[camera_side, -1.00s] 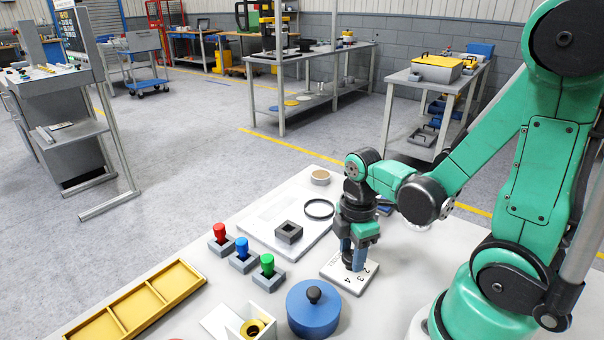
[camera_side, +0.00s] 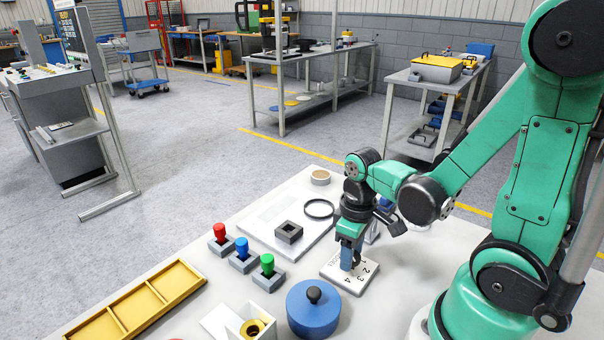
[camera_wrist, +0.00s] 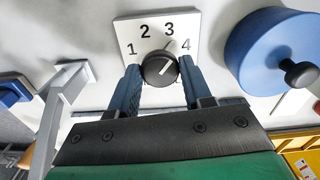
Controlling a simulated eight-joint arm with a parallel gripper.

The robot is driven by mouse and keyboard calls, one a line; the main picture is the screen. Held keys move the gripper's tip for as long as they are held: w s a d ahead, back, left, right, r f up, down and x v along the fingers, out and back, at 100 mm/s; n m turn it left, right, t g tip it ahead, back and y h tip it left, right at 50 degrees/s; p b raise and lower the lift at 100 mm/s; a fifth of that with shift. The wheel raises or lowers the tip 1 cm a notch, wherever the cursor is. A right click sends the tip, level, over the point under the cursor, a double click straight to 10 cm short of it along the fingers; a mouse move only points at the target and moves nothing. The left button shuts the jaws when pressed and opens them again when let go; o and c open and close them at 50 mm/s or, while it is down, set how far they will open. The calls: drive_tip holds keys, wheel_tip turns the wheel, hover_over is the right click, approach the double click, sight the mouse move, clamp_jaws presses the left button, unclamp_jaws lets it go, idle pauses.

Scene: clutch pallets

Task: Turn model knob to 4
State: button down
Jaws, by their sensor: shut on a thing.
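The model knob (camera_wrist: 160,68) is a round black dial on a white plate (camera_wrist: 128,28) printed 1 to 4. The plate (camera_side: 336,274) lies flat on the table in the side view. My gripper (camera_wrist: 160,70) is shut on the knob, with one blue finger on each side of it. The knob's white mark slants up and right in the wrist view, roughly toward the 4. In the side view my gripper (camera_side: 349,262) points down over the plate, and its fingers hide the knob.
A blue lidded pot (camera_side: 313,312) stands close in front of the plate. Red, blue and green pegs in grey blocks (camera_side: 243,262), a yellow divided tray (camera_side: 140,305) and a white board with a black ring (camera_side: 319,208) are to the left.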

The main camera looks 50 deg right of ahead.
drive_tip(key=m, duration=0.5)
drive_tip(key=shift+m, duration=0.3)
idle(0.4)
drive_tip(key=shift+c, duration=1.8)
unclamp_jaws()
drive_tip(key=shift+r, duration=0.15)
drive_tip(key=shift+r, duration=2.65)
drive_tip(key=w+a+r+n+t, duration=0.4)
drive_tip(key=w+a+r+t, duration=0.1)
drive_tip(key=t, duration=0.2)
drive_tip(key=shift+w+a+r, duration=0.15)
drive_tip(key=shift+w+a, duration=0.1)
drive_tip(key=shift+w, duration=0.05)
